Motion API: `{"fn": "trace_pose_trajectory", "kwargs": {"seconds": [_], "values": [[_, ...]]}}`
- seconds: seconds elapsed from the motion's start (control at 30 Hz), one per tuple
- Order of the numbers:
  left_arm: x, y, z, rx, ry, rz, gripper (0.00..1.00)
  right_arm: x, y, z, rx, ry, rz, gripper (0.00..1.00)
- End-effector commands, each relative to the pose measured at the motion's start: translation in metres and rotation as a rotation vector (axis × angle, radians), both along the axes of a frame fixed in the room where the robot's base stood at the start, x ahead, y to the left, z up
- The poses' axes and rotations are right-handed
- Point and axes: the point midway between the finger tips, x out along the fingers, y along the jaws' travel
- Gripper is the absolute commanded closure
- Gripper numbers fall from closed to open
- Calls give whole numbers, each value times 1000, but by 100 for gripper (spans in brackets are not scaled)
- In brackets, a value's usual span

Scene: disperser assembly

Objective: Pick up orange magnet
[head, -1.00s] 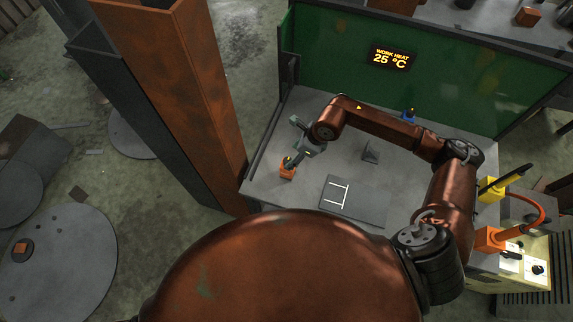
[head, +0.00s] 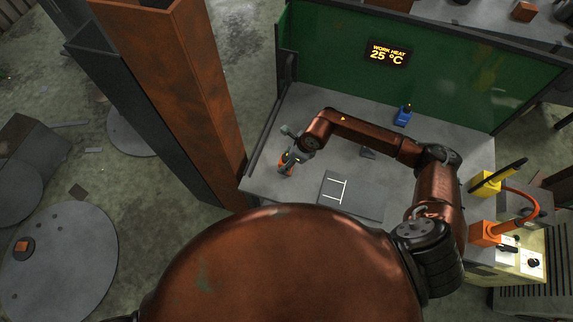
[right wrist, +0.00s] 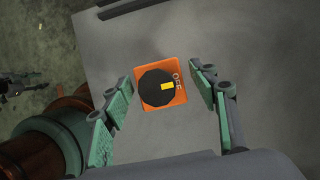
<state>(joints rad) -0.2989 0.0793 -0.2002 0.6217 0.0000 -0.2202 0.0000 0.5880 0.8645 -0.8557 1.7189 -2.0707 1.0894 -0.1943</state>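The orange magnet (head: 283,168) stands on the left part of the grey work table, mostly covered by my right gripper (head: 290,158) in the head view. In the right wrist view the magnet (right wrist: 162,88) is an orange square block with a black round top and a yellow mark. My right gripper (right wrist: 163,88) is open, with one green-padded finger on each side of the magnet. Gaps show between both fingers and the block. My left gripper is not in view.
A blue magnet (head: 403,115) stands at the back of the table. A grey plate with a white H-shaped mark (head: 352,196) lies in the middle. A rusty column (head: 185,90) stands at the left table edge, and a green panel (head: 330,50) closes the back.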

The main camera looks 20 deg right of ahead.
Motion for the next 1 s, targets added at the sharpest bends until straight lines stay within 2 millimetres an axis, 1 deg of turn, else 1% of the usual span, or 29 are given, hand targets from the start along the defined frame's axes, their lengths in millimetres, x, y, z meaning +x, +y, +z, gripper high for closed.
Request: {"fn": "trace_pose_trajectory", "kwargs": {"seconds": [0.03,0.07,0.73,1.0], "values": [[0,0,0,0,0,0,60,0,0,0,0,0,0,51],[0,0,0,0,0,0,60,0,0,0,0,0,0,53],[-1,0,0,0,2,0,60,0,0,1,0,0,0,99],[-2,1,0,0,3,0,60,0,0,1,1,-1,0,100]]}}
